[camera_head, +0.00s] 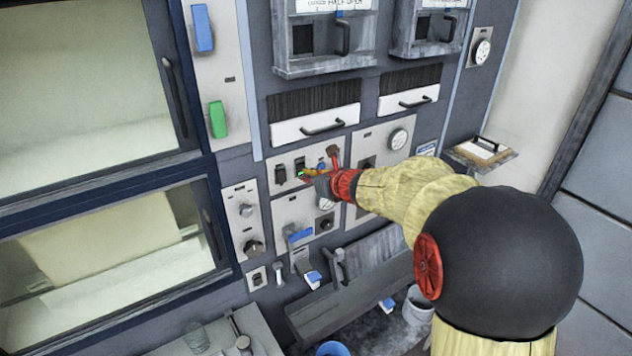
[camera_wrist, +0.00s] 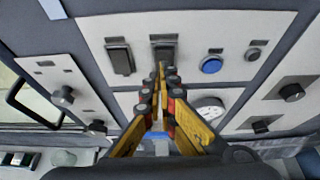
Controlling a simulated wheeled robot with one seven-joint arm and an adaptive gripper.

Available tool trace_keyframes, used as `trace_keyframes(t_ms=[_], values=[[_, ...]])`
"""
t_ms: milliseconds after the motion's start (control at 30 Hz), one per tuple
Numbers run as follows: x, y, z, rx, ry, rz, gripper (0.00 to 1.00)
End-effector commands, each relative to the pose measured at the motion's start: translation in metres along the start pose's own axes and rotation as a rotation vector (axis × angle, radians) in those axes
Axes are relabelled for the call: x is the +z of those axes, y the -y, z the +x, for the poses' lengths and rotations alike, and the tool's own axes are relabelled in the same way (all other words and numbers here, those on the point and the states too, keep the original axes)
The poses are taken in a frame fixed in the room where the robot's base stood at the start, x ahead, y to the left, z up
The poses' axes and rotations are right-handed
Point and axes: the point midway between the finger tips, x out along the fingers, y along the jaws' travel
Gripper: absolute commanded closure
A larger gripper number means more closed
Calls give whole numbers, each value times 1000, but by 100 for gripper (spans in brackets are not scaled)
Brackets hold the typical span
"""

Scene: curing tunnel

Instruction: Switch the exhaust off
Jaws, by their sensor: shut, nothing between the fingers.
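A light panel carries two dark rocker switches side by side. The left rocker (camera_wrist: 120,58) is clear of my gripper; it also shows in the head view (camera_head: 280,175). The right rocker (camera_wrist: 164,46) has my gripper's tips at its lower part; in the head view a small green glow (camera_head: 299,174) shows there. I cannot read which switch is the exhaust. My gripper (camera_wrist: 160,72) is shut and empty, its yellow fingers pointing at the right rocker. Contact cannot be told. In the head view my gripper (camera_head: 306,174) partly hides this panel.
A blue button (camera_wrist: 211,65) and a small dark knob (camera_wrist: 252,54) sit right of the rockers. A round gauge (camera_wrist: 209,107) and more knobs (camera_wrist: 292,91) are close by. Oven doors with handles (camera_head: 176,97) stand left. A small shelf with a clipboard (camera_head: 481,151) juts out right.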

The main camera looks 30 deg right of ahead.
Motion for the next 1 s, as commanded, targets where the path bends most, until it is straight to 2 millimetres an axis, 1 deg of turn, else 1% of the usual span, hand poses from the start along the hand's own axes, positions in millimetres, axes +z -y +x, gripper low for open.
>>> trace_keyframes(t_ms=[100, 200, 567, 1000], values=[[5, 0, 7, 1, -1, -1, 100], [6, 0, 10, 0, -1, 0, 100], [6, 0, 10, 0, -3, 0, 100], [18, 0, 13, 2, -94, 1, 100]])
